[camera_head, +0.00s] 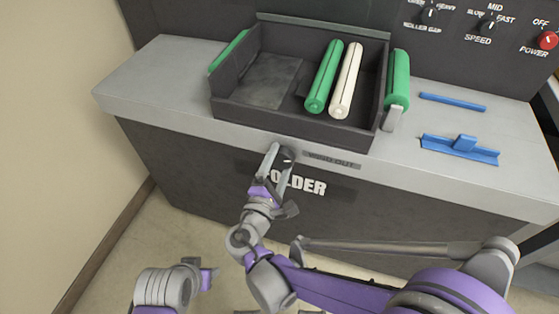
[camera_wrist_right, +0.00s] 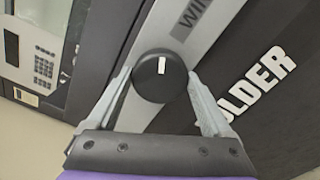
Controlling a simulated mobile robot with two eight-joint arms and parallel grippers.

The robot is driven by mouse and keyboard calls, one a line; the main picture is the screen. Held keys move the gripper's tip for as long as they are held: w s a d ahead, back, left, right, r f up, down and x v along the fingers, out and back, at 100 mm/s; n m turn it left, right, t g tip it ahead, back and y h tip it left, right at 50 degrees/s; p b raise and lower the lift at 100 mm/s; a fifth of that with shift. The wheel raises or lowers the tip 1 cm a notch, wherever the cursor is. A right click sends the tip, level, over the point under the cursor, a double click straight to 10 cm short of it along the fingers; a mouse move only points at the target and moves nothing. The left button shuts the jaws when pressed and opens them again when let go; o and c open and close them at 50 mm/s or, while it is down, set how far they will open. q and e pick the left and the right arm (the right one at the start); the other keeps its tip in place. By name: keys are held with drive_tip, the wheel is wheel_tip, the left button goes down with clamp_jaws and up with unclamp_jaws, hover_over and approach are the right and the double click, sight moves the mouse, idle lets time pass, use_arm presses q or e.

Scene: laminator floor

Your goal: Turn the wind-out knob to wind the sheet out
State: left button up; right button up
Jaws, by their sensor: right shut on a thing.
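The wind-out knob (camera_wrist_right: 160,78) is round and black with a white pointer mark, on the front edge of the machine. In the right wrist view the fingers of my right gripper (camera_wrist_right: 162,92) stand on either side of it, shut on it. In the head view the same gripper (camera_head: 279,158) is at the counter's front edge, left of the "WIND OUT" label (camera_head: 331,160), and mostly covers the knob. I cannot make out a sheet for certain.
A dark tray (camera_head: 222,107) on the counter (camera_head: 165,75) holds a green roller (camera_head: 323,77) and a white roller (camera_head: 345,80). Another green roller (camera_head: 399,80) is at its right side. Blue pieces (camera_head: 460,147) lie at the right. Control knobs (camera_head: 488,25) are on the back panel.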

drive_tip(key=m+p, duration=0.1)
drive_tip(key=m, duration=0.4)
drive_tip(key=shift+m, duration=0.3)
drive_tip(key=m, duration=0.5)
drive_tip(key=shift+p, duration=0.35)
drive_tip(key=m, duration=0.6)
drive_tip(key=shift+m+p, duration=0.35)
drive_tip(key=shift+m, duration=0.05)
drive_tip(key=m, duration=0.5)
drive_tip(key=o, duration=1.1)
drive_tip(key=shift+o, duration=0.2)
drive_tip(key=v, duration=1)
drive_tip(key=shift+s+a+p, duration=0.15)
drive_tip(key=shift+s+p, duration=0.2)
drive_tip(key=shift+s, duration=0.05)
